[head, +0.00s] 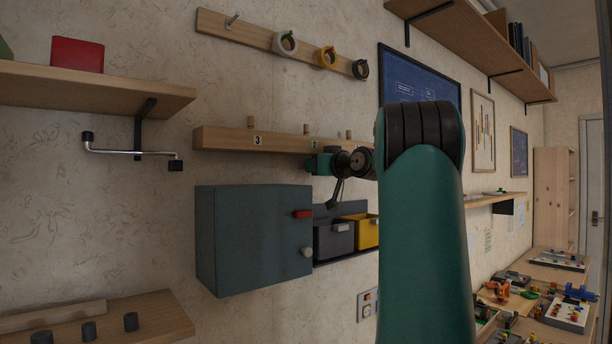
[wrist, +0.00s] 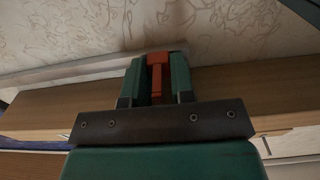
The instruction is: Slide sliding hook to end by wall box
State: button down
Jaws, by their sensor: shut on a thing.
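My gripper (head: 322,163) is in front of the wooden peg rail, above the dark bins, in the head view. In the wrist view its green fingers (wrist: 157,75) are shut on a small orange piece (wrist: 157,62), which looks like the sliding hook. The piece stands against a light grey strip (wrist: 80,73) that runs along the wall by a wooden board. The hook cannot be made out in the head view. A teal wall box (head: 250,240) with a red tag and a pale knob hangs below and left of my gripper.
The wooden peg rail (head: 225,138) with short pegs runs just behind my gripper. A grey bin (head: 333,240) and a yellow bin (head: 367,233) hang below. A bent metal bar (head: 130,152) with black ends is at left. A rack with rings is above.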

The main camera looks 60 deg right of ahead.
jog(key=shift+w+a, duration=0.1)
jog(key=shift+a, duration=0.05)
jog(key=c, duration=1)
grip_release()
jog(key=shift+a, duration=0.15)
jog(key=shift+o, duration=0.2)
jog(key=b+v, duration=0.5)
jog(key=v, duration=1.2)
jog(key=shift+b, duration=0.4)
jog(key=shift+s, duration=0.25)
